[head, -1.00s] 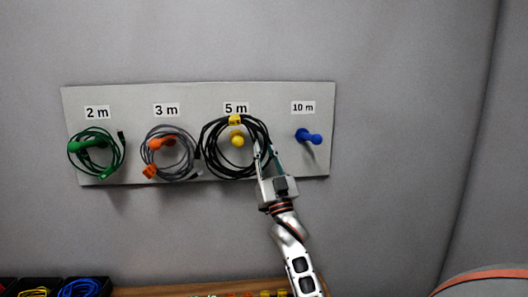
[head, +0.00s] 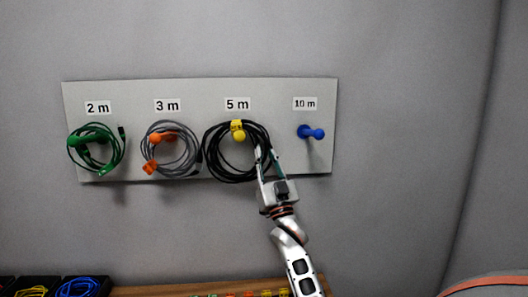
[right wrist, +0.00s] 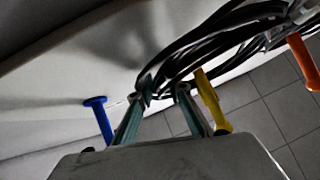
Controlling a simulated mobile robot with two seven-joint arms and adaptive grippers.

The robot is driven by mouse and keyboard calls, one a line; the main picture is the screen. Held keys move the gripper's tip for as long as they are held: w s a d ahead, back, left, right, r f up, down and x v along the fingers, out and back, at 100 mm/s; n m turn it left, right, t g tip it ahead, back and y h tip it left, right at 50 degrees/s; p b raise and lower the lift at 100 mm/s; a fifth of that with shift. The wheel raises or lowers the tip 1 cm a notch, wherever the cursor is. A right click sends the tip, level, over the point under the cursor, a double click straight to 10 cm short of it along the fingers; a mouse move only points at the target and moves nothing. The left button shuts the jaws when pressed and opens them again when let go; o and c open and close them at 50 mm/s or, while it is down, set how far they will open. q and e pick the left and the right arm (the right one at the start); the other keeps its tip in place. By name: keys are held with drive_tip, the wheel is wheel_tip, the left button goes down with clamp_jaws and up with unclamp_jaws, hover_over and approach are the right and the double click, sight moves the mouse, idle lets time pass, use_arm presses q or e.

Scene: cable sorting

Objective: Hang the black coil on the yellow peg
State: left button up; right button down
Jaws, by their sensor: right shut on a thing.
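The black coil (head: 212,165) hangs as a loop around the yellow peg (head: 240,137) below the "5 m" label. A yellow tag (head: 237,126) on the coil's top sits right above the peg's head. My right gripper (head: 265,152) is shut on the coil's right side. In the right wrist view, the black strands (right wrist: 205,45) run at the fingertips (right wrist: 165,92), with the yellow peg (right wrist: 208,98) close beside the right-hand finger. I cannot tell whether the coil's weight rests on the peg. My left gripper is not in view.
The grey board (head: 320,155) also has a bare blue peg (head: 312,132) at right. A grey coil (head: 185,170) hangs on the orange peg (head: 160,137), and a green coil (head: 118,155) on the green peg (head: 85,139). Dark trays (head: 38,283) stand at lower left.

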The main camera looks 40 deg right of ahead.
drive_tip(key=shift+f, duration=0.25)
drive_tip(key=c, duration=1.8)
unclamp_jaws()
drive_tip(key=shift+d, duration=0.1)
drive_tip(key=v, duration=1.2)
drive_tip(key=shift+r, duration=0.1)
